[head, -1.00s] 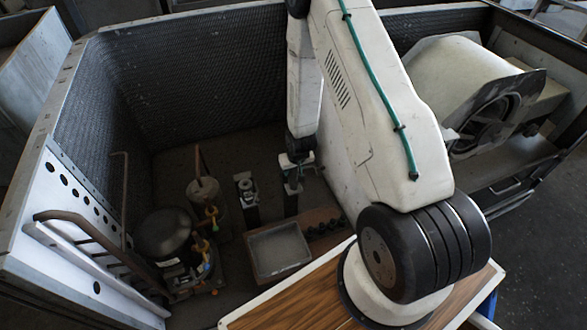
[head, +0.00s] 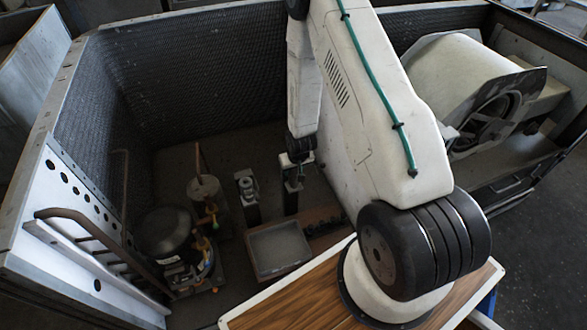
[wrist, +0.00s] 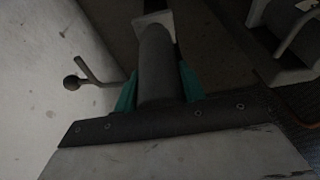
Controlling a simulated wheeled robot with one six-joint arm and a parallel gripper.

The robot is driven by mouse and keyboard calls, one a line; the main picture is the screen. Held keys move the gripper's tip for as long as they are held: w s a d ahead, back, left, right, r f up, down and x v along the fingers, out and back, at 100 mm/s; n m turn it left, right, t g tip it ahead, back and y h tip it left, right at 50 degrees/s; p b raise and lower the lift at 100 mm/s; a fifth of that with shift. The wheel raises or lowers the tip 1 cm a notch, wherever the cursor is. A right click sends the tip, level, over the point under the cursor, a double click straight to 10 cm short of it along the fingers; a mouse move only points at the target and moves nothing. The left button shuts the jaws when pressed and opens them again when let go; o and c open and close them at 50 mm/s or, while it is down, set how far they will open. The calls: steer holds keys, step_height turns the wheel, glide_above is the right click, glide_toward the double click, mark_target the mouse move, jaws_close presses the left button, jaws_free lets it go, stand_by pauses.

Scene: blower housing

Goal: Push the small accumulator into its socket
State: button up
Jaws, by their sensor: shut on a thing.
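In the wrist view a dark grey cylinder, which I take to be the small accumulator (wrist: 157,62), stands between the two teal fingers of my gripper (wrist: 158,90). My gripper is shut on it. The cylinder's far end meets a pale block (wrist: 153,20); I cannot tell whether it sits in a socket there or only overlaps it. In the head view my gripper (head: 293,172) is low in the housing, at the top of a dark upright post (head: 290,200). The accumulator is too small and dark to make out there.
A second dark post (head: 249,205) stands just left of my gripper. A grey tray (head: 278,250) lies in front. A round black vessel (head: 162,233) and a grey cylinder (head: 204,192) stand further left.

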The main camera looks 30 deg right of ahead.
steer(key=o, duration=1.3)
steer(key=shift+c, duration=0.3)
steer(key=shift+d, duration=0.15)
steer(key=shift+c, duration=0.4)
steer(key=shift+c, duration=1.1)
steer(key=shift+r, duration=0.1)
